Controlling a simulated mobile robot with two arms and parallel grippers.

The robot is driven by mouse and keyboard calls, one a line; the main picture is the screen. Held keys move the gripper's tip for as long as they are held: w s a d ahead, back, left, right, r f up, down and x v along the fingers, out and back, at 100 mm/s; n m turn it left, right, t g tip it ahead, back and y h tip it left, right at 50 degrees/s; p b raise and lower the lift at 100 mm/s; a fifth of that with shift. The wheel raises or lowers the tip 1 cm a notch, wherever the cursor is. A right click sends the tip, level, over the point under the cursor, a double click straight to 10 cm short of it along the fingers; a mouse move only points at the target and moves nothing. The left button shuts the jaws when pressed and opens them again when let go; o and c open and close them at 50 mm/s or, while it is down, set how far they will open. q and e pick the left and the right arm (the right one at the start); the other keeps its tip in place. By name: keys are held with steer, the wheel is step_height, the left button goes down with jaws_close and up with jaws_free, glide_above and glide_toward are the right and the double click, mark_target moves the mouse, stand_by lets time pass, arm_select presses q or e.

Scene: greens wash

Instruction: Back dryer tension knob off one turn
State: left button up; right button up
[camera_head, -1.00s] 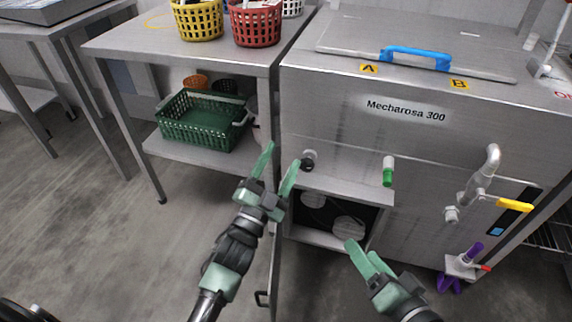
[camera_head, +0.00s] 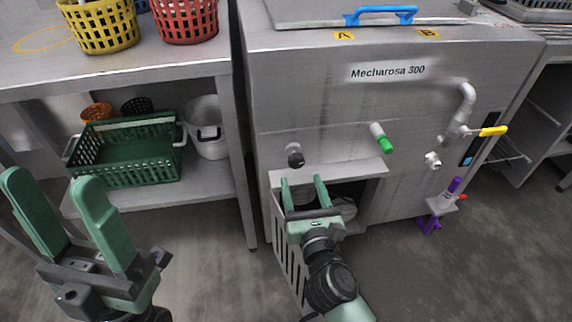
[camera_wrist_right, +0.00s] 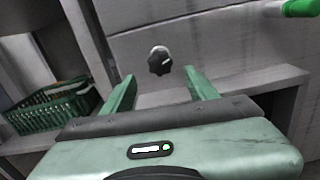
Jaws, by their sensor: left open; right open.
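The knob (camera_head: 295,158) is small, dark and round, on the front of the steel machine labelled Mecharosa 300 (camera_head: 388,72). In the right wrist view the knob (camera_wrist_right: 159,62) looks black and lobed with a pale mark, seen between and beyond the fingertips. My right gripper (camera_head: 304,180) is open and empty, just below the knob in the head view and apart from it; it also shows in the right wrist view (camera_wrist_right: 160,84). My left gripper (camera_head: 52,182) is open and empty at the lower left, far from the knob.
A steel ledge (camera_head: 345,169) juts out beside the knob above an open compartment. A green-tipped handle (camera_head: 382,140) and a yellow-handled valve (camera_head: 491,131) are to the right. A green basket (camera_head: 125,150) and a white pot (camera_head: 207,130) sit on the left shelf.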

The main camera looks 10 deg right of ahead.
mark_target(297, 165)
steer(key=w+b, duration=0.1)
steer(key=w, duration=0.5)
steer(key=shift+w, duration=0.4)
jaws_close()
